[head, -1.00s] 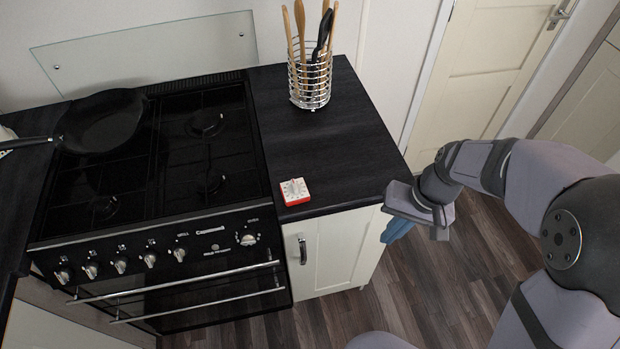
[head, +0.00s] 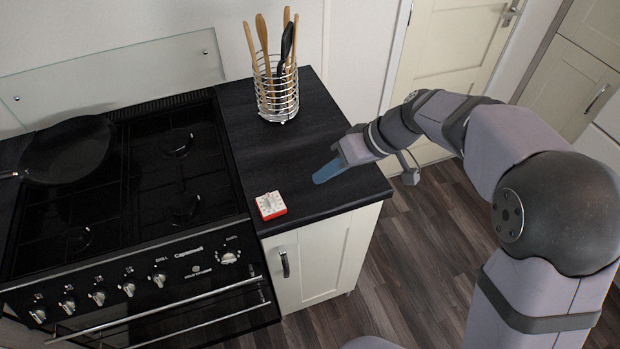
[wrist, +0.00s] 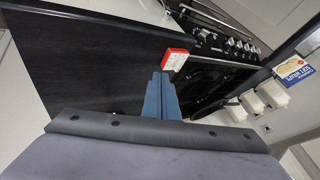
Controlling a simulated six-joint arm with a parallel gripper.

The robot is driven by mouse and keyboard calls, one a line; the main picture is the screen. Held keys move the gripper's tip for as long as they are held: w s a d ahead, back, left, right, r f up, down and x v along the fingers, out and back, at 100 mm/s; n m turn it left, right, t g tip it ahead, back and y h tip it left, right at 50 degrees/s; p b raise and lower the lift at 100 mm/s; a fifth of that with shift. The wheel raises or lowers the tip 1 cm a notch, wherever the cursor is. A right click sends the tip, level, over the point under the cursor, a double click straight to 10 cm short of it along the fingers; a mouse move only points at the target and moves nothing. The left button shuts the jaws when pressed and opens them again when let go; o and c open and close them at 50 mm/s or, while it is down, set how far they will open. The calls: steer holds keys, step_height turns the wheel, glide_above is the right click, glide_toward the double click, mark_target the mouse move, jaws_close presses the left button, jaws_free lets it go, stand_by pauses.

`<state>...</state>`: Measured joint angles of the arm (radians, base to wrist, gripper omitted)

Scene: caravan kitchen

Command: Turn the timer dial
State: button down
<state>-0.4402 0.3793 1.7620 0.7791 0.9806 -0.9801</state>
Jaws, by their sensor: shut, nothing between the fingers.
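The timer (head: 270,205) is a small red and white box with a pale dial on top. It stands on the black worktop (head: 315,208) near its front edge, just right of the cooker. In the wrist view the timer (wrist: 174,60) shows just beyond my blue fingertips. My gripper (head: 316,181) is over the worktop, to the right of the timer and a little farther back in the head view. Its blue fingers (wrist: 160,84) are together and hold nothing. The fingers look apart from the timer in the head view.
The black cooker (head: 135,240) with its knobs and rails is left of the timer. A pan (head: 66,150) is on the hob. A wire utensil holder (head: 277,95) stands at the back of the worktop. The worktop between holder and timer is clear.

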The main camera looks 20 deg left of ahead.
mark_target(276, 203)
steer(key=p+x, duration=0.3)
steer(key=x, duration=0.6)
steer(key=shift+s+a+f, duration=0.1)
steer(key=shift+a+f, duration=0.05)
steer(key=shift+s+a+r+p, duration=0.2)
steer(key=shift+s+a+p, duration=0.5)
steer(key=shift+s, duration=0.15)
steer(key=shift+s+a+p, duration=0.3)
steer(key=shift+s+a, duration=0.1)
steer(key=shift+s, duration=0.1)
steer(key=shift+a+f, duration=0.1)
steer(key=shift+f, duration=0.05)
steer(key=shift+s, duration=0.1)
steer(key=shift+s+f+m+t+b, duration=0.15)
steer(key=shift+m+t+b, duration=0.3)
steer(key=shift+b, duration=0.6)
steer(key=shift+s+r+m+t+b, duration=0.1)
steer(key=shift+s+m+t+b, duration=0.15)
steer(key=shift+m+b, duration=0.6)
